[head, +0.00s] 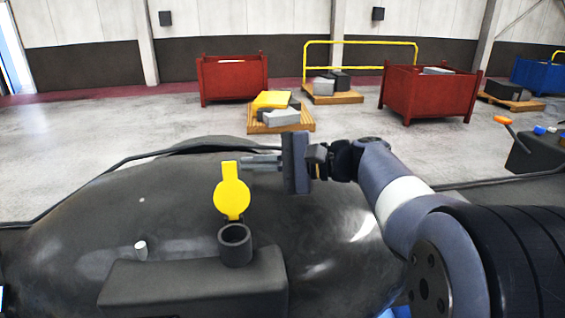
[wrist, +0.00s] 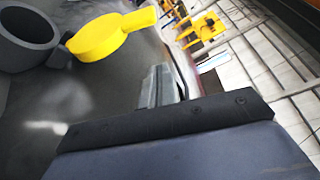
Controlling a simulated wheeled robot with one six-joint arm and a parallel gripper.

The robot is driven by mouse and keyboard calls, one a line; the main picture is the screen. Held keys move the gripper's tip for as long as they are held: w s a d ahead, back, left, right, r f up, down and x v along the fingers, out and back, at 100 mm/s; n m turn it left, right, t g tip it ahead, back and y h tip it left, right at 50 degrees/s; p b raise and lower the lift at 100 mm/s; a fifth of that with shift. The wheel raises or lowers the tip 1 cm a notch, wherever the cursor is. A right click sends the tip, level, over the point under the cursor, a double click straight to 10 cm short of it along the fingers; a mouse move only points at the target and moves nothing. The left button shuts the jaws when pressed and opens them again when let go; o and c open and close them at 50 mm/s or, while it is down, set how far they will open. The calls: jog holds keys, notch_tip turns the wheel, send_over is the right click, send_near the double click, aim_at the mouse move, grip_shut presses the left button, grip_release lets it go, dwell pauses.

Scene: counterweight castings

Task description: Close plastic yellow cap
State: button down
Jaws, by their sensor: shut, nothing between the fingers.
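The yellow plastic cap (head: 231,194) stands open and upright behind a dark round filler neck (head: 235,245), whose mouth is uncovered. The cap has a round disc and a tab pointing up. My gripper (head: 245,163) is shut and empty, with its fingertips close to the right of the tab; I cannot tell whether they touch. In the wrist view the cap (wrist: 98,37) is at the upper left beside the grey neck (wrist: 28,42), and my gripper fingers (wrist: 158,84) show below and right of it, apart from it in the picture.
The neck rises from a dark block (head: 190,285) on a large rounded dark body (head: 90,215). A small light peg (head: 140,249) stands to the left. Red bins (head: 232,80) and a pallet (head: 297,122) with castings stand on the floor behind.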

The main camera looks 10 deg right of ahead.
aim_at(231, 188)
jog(key=shift+x, duration=0.95)
jog(key=shift+s+a+r+p, duration=0.15)
jog(key=shift+s+r+p, duration=0.15)
jog(key=shift+s+p, duration=0.15)
jog(key=shift+s+r+p, duration=0.2)
jog(key=shift+s, duration=0.55)
jog(key=shift+s+r+p, duration=0.15)
jog(key=shift+s+p, duration=0.05)
jog(key=shift+s, duration=0.5)
jog(key=shift+s+f+b, duration=0.1)
jog(key=shift+b, duration=0.45)
